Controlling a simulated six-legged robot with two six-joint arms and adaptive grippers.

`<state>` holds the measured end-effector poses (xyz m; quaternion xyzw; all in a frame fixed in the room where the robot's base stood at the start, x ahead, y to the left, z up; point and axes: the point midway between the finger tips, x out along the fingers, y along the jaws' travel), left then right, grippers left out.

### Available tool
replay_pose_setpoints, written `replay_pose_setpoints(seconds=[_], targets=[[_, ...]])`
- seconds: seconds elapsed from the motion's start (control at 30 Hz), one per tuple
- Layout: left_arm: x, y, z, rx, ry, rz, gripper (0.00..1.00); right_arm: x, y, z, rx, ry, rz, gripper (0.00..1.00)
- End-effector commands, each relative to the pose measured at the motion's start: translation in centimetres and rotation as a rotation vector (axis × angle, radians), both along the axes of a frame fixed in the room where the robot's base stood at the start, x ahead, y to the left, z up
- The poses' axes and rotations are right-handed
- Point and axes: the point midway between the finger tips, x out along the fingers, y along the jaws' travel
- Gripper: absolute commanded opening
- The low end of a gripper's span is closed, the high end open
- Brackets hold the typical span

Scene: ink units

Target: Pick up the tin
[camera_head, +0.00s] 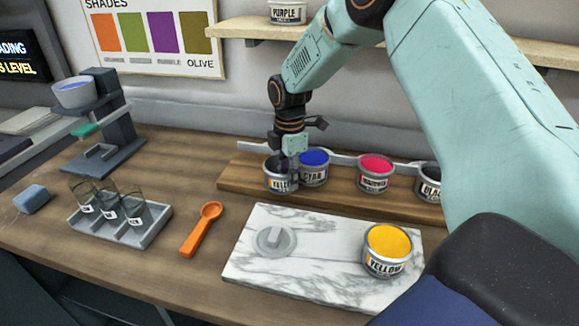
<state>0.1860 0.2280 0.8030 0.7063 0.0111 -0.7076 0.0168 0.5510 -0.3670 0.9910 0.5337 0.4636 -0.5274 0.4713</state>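My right gripper (289,157) comes down over a tin (281,184) at the left of the wooden rack, its label partly readable as "YELLOW". The fingers overlap the tin's top and rim, and I cannot tell whether they grip it. Another tin labelled "YELLOW" (386,262), open with yellow ink, stands upright on the marble slab (320,270). My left gripper is not in view.
A grey lid or disc (275,240) lies on the slab. A shelf (260,28) holds a purple tin (287,12).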

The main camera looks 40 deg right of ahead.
Motion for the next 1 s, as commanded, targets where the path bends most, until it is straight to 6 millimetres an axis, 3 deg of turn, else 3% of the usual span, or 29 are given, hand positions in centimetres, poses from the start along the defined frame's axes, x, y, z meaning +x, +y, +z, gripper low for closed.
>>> replay_pose_setpoints(seconds=[0.27, 0.67, 1.0], targets=[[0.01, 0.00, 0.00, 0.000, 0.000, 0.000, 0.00, 0.01, 0.00, -0.10, 0.000, -0.001, 0.000, 0.33], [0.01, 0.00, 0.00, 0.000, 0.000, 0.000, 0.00, -0.01, 0.00, -0.10, 0.000, 0.000, 0.000, 0.00], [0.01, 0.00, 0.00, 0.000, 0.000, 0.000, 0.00, 0.00, -0.01, -0.08, 0.000, 0.000, 0.000, 0.00]])
